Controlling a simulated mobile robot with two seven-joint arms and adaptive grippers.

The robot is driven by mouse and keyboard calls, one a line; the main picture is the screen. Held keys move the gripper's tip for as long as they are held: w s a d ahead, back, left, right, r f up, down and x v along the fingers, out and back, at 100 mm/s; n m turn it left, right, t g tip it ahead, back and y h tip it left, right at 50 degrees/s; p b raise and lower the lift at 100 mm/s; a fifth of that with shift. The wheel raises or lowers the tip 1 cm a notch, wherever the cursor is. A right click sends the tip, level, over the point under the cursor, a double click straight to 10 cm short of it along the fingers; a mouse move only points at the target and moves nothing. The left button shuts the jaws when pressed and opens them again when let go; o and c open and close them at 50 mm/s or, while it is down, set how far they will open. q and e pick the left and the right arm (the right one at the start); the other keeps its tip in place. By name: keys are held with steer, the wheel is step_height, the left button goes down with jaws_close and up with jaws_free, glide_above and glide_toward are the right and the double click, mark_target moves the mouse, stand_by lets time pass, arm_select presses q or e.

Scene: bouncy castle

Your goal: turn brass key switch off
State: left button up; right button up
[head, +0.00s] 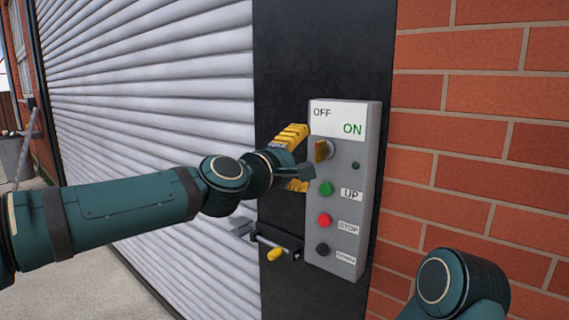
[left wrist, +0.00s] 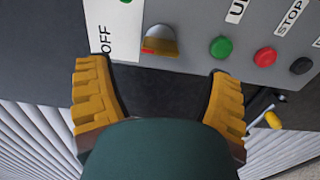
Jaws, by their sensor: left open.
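The brass key switch (head: 321,150) sits near the top of a grey control box (head: 345,185), under a white label reading OFF on the left and ON on the right. In the left wrist view the brass key (left wrist: 160,42) shows a red patch at its left end. My left gripper (head: 295,160) is open, its two yellow fingers apart at the box's left side. In the left wrist view my left gripper (left wrist: 160,72) has one finger on each side of the key, with none visibly touching it. Which label the key points to is hard to tell. My right gripper is not in view.
Green (head: 326,188), red (head: 325,220) and black (head: 322,250) buttons run down the box. A latch with a yellow handle (head: 275,254) is below left. A roller shutter (head: 150,90) is left, a brick wall (head: 480,150) right. My right arm shows lower right.

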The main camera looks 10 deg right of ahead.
arm_select(q)
steer(key=shift+v, duration=2.55)
steer(key=a+f+m+g+y, duration=0.1)
steer(key=a+f+g+y, duration=0.15)
steer(key=f, duration=1.55)
steer(key=a+f+m+g+y, duration=0.2)
steer(key=a+f, duration=0.1)
steer(key=f, duration=1.4)
steer(key=s+a+f+m+g+y, duration=0.1)
steer(key=s+a+f+g, duration=0.1)
steer(key=s+f, duration=0.5)
steer(key=s+a+f+m+g+y, duration=0.2)
steer(key=s+a+f, duration=0.3)
steer(key=f, duration=0.6)
steer(key=s+a+f+m+g+y, duration=0.1)
steer(key=s+a+f, duration=0.3)
steer(key=s+f, duration=0.5)
steer(key=shift+g+y, duration=0.35)
steer(key=shift+g, duration=0.3)
steer(key=shift+a, duration=0.1)
